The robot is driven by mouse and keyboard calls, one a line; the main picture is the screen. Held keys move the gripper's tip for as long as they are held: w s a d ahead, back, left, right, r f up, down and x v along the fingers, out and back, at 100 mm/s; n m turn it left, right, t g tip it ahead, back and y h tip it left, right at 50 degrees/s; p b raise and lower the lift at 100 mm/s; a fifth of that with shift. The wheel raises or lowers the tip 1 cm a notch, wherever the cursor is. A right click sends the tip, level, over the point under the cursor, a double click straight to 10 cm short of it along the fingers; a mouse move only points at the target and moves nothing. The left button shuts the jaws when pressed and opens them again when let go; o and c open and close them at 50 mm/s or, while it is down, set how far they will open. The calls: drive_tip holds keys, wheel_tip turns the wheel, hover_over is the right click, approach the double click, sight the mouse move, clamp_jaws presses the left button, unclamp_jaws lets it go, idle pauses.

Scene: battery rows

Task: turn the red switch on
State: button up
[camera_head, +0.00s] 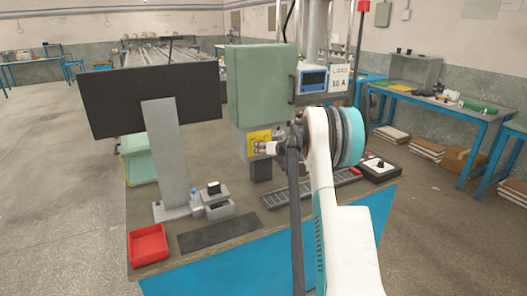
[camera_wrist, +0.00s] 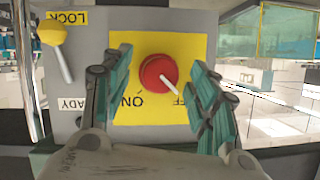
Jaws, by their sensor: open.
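The red switch (camera_wrist: 158,72) is a round red knob with a white pointer, on a yellow plate (camera_wrist: 135,45) marked ON and OFF. The lettering is upside down in the wrist view, and the pointer slants down right to the OFF label. My gripper (camera_wrist: 161,66) is open, one finger on each side of the knob, with visible gaps. Whether the fingertips reach the knob's depth cannot be told. In the head view the yellow plate (camera_head: 259,135) sits below a green cabinet (camera_head: 262,85), and my arm partly hides that area.
A yellow-knobbed lever (camera_wrist: 52,36) stands left of the plate in the wrist view, between LOCK and READY labels. In the head view, a dark monitor (camera_head: 150,98), a red tray (camera_head: 149,243) and a black-topped control box (camera_head: 376,167) are on the bench.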

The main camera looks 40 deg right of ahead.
drive_tip(key=shift+w, duration=0.25)
drive_tip(key=c, duration=1.1)
drive_tip(key=shift+o, duration=0.2)
